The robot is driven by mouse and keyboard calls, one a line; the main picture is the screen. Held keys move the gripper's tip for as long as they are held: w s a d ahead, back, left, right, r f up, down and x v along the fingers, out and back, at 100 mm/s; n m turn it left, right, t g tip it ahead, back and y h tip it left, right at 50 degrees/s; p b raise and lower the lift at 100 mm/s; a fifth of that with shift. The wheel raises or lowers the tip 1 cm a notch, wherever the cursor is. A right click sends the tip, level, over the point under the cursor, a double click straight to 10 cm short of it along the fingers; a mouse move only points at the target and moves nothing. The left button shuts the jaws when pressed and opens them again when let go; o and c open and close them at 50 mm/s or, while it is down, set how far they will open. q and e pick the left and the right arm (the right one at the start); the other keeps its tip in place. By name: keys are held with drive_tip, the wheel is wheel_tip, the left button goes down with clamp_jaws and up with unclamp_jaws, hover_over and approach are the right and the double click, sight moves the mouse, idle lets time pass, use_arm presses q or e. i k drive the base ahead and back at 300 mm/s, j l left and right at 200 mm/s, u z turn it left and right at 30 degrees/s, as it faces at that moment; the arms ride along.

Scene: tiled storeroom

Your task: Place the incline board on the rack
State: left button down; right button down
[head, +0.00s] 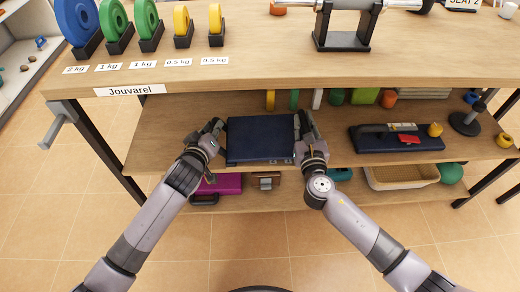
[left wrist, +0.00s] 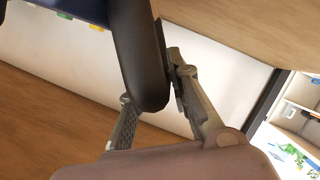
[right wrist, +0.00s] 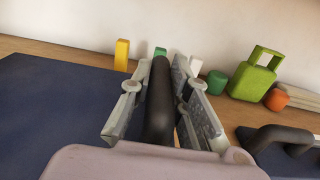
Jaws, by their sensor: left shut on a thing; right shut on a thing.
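The incline board, a flat dark navy board (head: 260,138), is at the middle shelf of the rack between my two grippers. It reaches the shelf's front edge; I cannot tell whether it rests on the shelf or hangs just above it. My left gripper (head: 216,128) is shut on a black bar handle (left wrist: 140,50) at the board's left side. My right gripper (head: 304,124) is shut on the black handle (right wrist: 159,105) at its right side. The board's top (right wrist: 55,110) also shows in the right wrist view.
A similar dark board with a black handle (head: 373,144) lies farther right on the middle shelf (head: 165,145). Small coloured blocks stand along the back. The top shelf (head: 250,65) holds weight plates and a bar stand. Below are a magenta item (head: 222,184) and a basket (head: 400,178).

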sight(484, 47)
drive_tip(key=k+l, duration=0.1)
drive_tip(key=l, duration=0.3)
drive_tip(key=k+l, duration=0.15)
drive_tip(key=l, duration=0.25)
drive_tip(key=k+l, duration=0.1)
drive_tip(key=l, duration=0.3)
drive_tip(key=k+l, duration=0.1)
drive_tip(key=l, duration=0.35)
drive_tip(key=k+l, duration=0.1)
drive_tip(key=l, duration=0.3)
drive_tip(key=k+l, duration=0.15)
drive_tip(key=l, duration=0.25)
drive_tip(key=k+l, duration=0.1)
drive_tip(key=l, duration=0.3)
